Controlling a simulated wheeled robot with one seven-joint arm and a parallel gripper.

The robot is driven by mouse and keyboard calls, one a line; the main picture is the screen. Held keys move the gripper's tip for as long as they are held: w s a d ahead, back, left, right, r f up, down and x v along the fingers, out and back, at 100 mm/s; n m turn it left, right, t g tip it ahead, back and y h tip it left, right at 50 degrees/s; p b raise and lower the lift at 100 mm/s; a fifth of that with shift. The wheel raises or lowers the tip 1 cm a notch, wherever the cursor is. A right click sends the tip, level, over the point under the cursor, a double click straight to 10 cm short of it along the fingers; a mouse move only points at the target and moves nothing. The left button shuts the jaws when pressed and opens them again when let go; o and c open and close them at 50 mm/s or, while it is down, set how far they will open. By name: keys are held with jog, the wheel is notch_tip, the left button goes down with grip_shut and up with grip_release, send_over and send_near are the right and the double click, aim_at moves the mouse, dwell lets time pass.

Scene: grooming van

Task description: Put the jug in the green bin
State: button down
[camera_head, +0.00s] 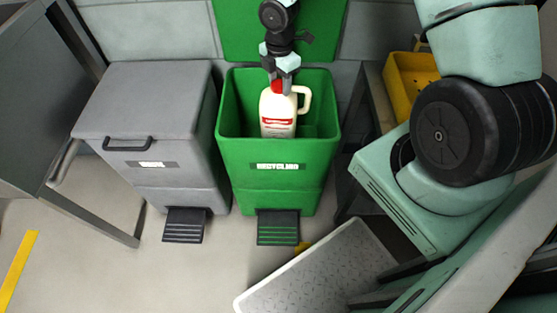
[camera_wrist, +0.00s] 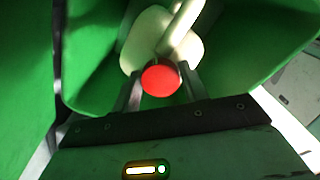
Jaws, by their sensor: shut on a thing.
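The jug (camera_head: 277,112) is cream-white with a red cap, a red-and-white label and a side handle. It hangs upright in the mouth of the open green bin (camera_head: 266,150), its lower part hidden behind the front wall. My gripper (camera_head: 281,84) is above it, shut on the jug at its cap and neck. In the wrist view the red cap of the jug (camera_wrist: 161,78) sits between the fingers of my gripper (camera_wrist: 163,88), with green bin walls (camera_wrist: 90,60) around it. I cannot tell whether the jug touches the bin floor.
A grey bin (camera_head: 145,95) with its lid shut stands left of the green bin. A yellow crate (camera_head: 408,80) sits on a shelf to the right. A grey step (camera_head: 325,270) lies on the floor in front. Pedals stick out below both bins.

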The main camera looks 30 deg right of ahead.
aim_at(279, 111)
jog(key=shift+w+f+n+b, duration=0.1)
jog(key=shift+f+n+b, duration=0.25)
jog(key=shift+f, duration=0.5)
notch_tip(279, 111, down, 9)
jog(key=shift+f+b, duration=0.15)
jog(key=shift+b, duration=0.85)
jog(key=shift+f, duration=0.65)
jog(key=c, duration=0.8)
grip_release()
jog(key=shift+o, duration=0.2)
jog(key=shift+r, duration=0.15)
